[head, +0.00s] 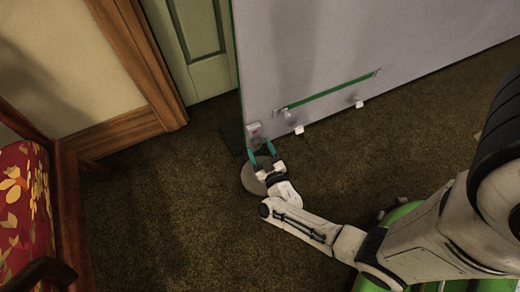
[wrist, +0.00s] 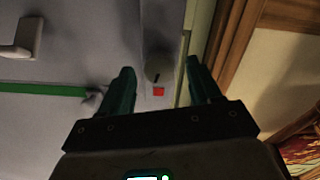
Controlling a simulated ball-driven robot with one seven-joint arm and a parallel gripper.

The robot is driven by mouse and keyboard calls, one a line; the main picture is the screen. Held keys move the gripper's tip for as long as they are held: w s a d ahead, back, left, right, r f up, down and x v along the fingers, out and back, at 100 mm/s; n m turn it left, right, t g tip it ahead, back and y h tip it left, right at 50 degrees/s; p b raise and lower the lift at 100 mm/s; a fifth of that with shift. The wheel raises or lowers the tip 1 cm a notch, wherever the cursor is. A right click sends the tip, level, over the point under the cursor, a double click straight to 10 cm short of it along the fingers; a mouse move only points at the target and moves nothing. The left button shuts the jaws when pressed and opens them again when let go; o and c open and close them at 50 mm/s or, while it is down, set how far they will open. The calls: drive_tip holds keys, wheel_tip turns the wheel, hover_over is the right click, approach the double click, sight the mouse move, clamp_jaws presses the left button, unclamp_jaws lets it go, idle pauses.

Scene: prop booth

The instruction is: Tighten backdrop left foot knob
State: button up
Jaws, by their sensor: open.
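The grey backdrop panel (head: 330,50) stands upright with a green left edge. Near its lower left corner is a small pale plate (head: 253,129) with a red mark. In the wrist view a round grey knob (wrist: 157,68) with a dark slot sits just beside the red square (wrist: 158,91). My gripper (head: 261,149) is open, with teal fingers just in front of the plate. In the wrist view my gripper (wrist: 160,84) has one finger on each side of the knob, with gaps on both sides. Whether a finger touches the panel is unclear.
A green bar (head: 330,91) and white fittings (head: 299,130) are on the panel to the right. A round grey disc (head: 249,179) lies on the carpet beneath my gripper. A red floral chair (head: 25,200) stands at left, near a wooden door frame (head: 150,75). The carpet between is clear.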

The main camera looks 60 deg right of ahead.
drive_tip(key=shift+w+d, duration=0.15)
drive_tip(key=c, duration=1)
